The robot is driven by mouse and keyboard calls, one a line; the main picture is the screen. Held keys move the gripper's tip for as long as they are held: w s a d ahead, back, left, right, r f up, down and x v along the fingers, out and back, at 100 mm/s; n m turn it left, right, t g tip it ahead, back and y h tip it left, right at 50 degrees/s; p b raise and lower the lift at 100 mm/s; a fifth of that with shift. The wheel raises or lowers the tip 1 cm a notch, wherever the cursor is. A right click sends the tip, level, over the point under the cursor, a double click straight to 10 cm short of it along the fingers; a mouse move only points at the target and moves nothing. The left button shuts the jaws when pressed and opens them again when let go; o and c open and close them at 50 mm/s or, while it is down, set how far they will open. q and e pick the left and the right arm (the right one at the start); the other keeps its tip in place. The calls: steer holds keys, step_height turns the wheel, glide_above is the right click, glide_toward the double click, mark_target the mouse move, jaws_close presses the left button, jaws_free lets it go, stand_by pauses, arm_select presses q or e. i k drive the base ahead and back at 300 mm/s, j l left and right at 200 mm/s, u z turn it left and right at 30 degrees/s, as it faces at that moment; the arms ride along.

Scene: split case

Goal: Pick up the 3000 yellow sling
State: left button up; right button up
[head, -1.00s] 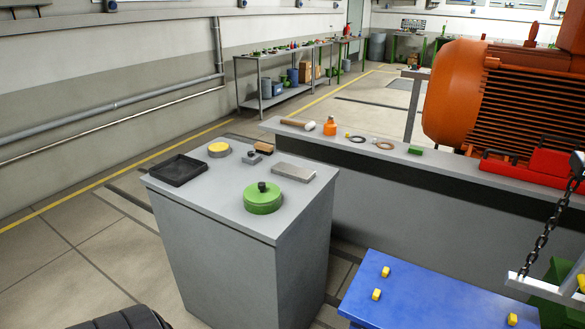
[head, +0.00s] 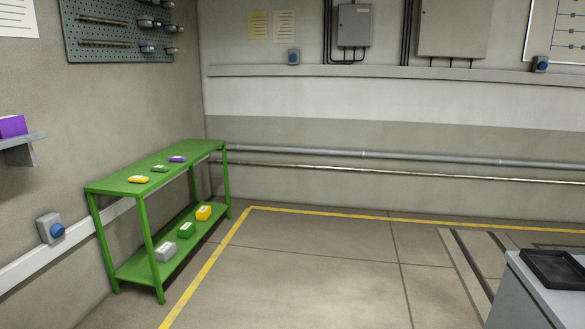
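A green two-level rack (head: 128,186) stands against the left wall in the head view. On its top lie a flat yellow item (head: 138,180) with a pale label, a green one (head: 159,169) and a purple one (head: 177,159). On its lower shelf sit a yellow block (head: 204,213), a green block (head: 186,230) and a grey block (head: 166,251), each with a pale label. The yellow items could be slings; the labels are too small to read. Neither gripper is in view.
A grey cabinet (head: 521,300) with a black tray (head: 553,269) stands at the lower right. A small wall shelf (head: 22,140) with a purple block (head: 13,126) juts out at the far left. The floor between rack and cabinet is clear, with a yellow line (head: 215,261) beside the rack.

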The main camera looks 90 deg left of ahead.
mark_target(138, 179)
steer(key=u, duration=3.8)
steer(key=i+u, duration=0.1)
steer(key=i, duration=0.65)
